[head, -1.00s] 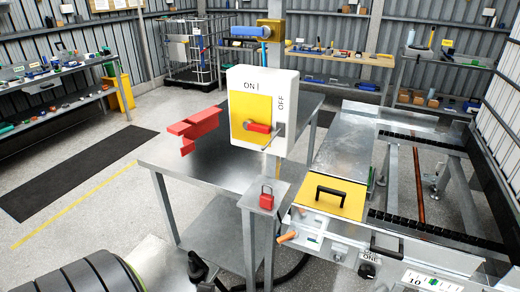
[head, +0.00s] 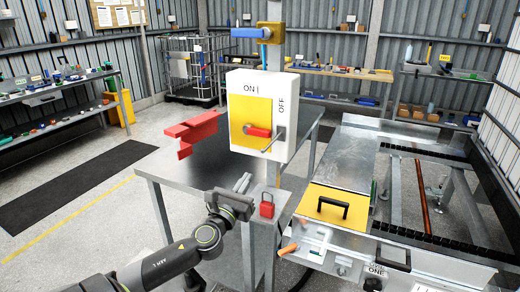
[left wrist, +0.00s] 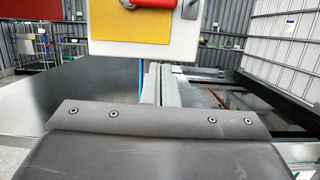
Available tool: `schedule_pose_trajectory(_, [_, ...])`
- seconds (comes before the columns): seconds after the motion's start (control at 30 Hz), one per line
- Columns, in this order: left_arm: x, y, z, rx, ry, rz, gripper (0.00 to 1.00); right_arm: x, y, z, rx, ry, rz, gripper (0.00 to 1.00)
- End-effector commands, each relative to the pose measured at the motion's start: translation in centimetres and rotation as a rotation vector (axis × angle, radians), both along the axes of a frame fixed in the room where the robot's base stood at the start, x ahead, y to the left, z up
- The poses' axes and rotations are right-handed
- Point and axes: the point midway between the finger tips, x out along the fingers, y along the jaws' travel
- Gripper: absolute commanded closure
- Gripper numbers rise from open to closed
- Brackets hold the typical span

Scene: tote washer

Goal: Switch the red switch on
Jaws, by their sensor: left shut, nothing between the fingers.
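The red switch (head: 258,131) is a rotary handle on a yellow plate of a white box (head: 287,150). ON is printed above the plate and OFF on the right. The handle lies level, with its end toward the OFF side. In the left wrist view the red switch (left wrist: 150,3) is cut off by the top edge. My left gripper (head: 243,182) is shut and empty, below and slightly left of the box and apart from it. Its closed fingers (left wrist: 158,84) point forward under the box in the left wrist view. My right gripper is not in view.
A red bracket-like part (head: 198,130) juts out left of the box. A blue-handled valve (head: 250,32) is above it. A steel table (head: 170,165) stands behind; a yellow lid (head: 322,203) with a black handle is at right.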

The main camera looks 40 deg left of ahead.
Motion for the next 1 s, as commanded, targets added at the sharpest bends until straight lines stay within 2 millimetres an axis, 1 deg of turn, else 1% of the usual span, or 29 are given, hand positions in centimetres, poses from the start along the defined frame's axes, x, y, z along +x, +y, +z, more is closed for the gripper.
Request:
schedule_pose_trajectory(0.23, [0.1,0.1,0.0,-0.004,0.001,0.000,1.00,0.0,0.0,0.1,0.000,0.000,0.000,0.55])
schedule_pose_trajectory(0.37, [0.9,0.3,0.2,-0.005,0.001,0.000,1.00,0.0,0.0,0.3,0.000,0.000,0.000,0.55])
schedule_pose_trajectory(0.47, [2.1,0.7,0.7,-0.006,-0.001,0.002,1.00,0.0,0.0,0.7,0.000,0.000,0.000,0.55])
schedule_pose_trajectory(0.9, [9.6,3.1,2.6,-0.007,0.001,0.001,1.00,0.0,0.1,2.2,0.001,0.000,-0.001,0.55])
schedule_pose_trajectory(0.93, [9.5,3.0,3.4,-0.006,0.001,0.000,1.00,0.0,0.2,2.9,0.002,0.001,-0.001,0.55])
schedule_pose_trajectory(1.0, [9.3,3.0,4.4,-0.007,0.001,0.000,1.00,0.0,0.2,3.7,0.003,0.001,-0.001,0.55])
